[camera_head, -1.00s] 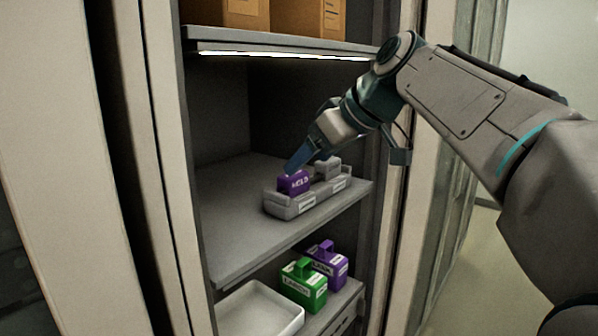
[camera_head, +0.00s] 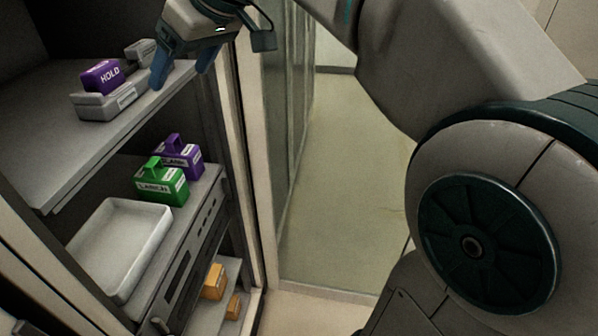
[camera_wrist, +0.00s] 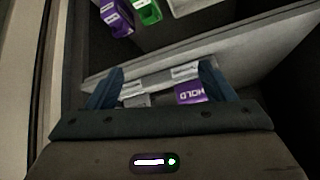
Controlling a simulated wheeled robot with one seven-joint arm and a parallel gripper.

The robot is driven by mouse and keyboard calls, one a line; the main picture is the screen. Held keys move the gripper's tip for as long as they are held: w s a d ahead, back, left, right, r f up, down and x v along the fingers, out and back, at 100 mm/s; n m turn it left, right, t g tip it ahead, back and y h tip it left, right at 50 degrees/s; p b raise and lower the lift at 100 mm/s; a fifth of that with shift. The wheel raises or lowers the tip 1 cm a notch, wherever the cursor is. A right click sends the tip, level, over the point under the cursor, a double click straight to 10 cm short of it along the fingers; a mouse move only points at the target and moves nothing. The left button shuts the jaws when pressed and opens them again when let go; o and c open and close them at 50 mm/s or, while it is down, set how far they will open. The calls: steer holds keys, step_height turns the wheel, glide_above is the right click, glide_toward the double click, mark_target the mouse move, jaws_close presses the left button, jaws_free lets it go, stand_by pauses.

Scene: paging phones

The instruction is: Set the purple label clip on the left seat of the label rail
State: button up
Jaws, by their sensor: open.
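The purple label clip (camera_head: 103,76), lettered HOLD, sits upright on the left seat of the grey label rail (camera_head: 97,111) on the middle shelf. A grey block (camera_head: 141,51) occupies the right end of the rail. In the wrist view the clip (camera_wrist: 190,93) and the rail (camera_wrist: 155,82) show beyond my gripper's palm, with the clip at the right. My gripper (camera_head: 181,76) is open and empty, to the right of the rail near the shelf's front edge, apart from the clip. Its two blue fingers (camera_wrist: 163,72) also show in the wrist view.
On the lower shelf stand a green handled box (camera_head: 160,184), a purple handled box (camera_head: 181,156) and an empty white tray (camera_head: 118,245). Orange boxes (camera_head: 214,282) lie further down. The cabinet's upright (camera_head: 242,150) is close to my gripper. Open floor (camera_head: 345,190) lies to the right.

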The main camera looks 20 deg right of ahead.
steer(key=s+d+f+m+h, duration=0.2)
steer(key=s+d+f, duration=0.2)
steer(key=f, duration=0.5)
steer(key=s+d+f+m+g+h, duration=0.1)
steer(key=s+d+f+m+h, duration=0.1)
steer(key=s+f, duration=0.5)
steer(key=s+d+f+m+h, duration=0.1)
steer(key=s+d+f+m, duration=0.3)
steer(key=f, duration=0.7)
steer(key=shift+s+d+g+h, duration=0.3)
steer(key=shift+s+d+h, duration=0.1)
steer(key=shift+s+d, duration=0.55)
steer(key=shift+w+d, duration=0.1)
